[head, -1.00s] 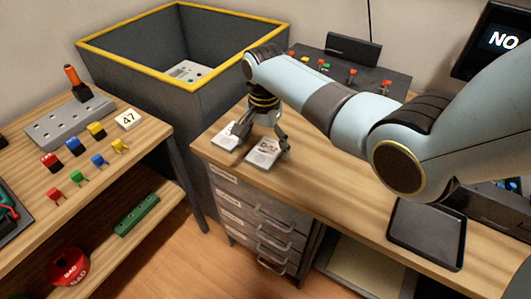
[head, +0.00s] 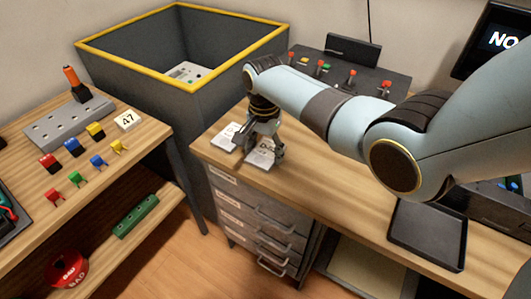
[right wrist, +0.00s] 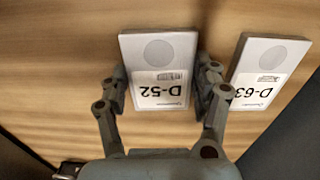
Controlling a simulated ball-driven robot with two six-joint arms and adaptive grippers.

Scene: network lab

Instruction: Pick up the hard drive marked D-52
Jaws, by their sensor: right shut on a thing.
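The hard drive marked D-52 (right wrist: 158,60) lies flat on the wooden desk, its label upside down in the right wrist view. In the head view the drive (head: 260,160) is partly covered by my gripper. My right gripper (right wrist: 162,88) is shut on it, one finger against each long side. It also shows in the head view (head: 262,146). A second drive marked D-63 (right wrist: 266,72) lies beside it, close to one of my fingers; in the head view this drive (head: 228,137) is left of the gripper. My left gripper is not in view.
An empty black tray (head: 428,232) lies on the desk at the right. A large grey bin with a yellow rim (head: 160,73) stands behind left. A panel with coloured knobs (head: 350,80) is at the back. A side table (head: 30,185) holds coloured clips.

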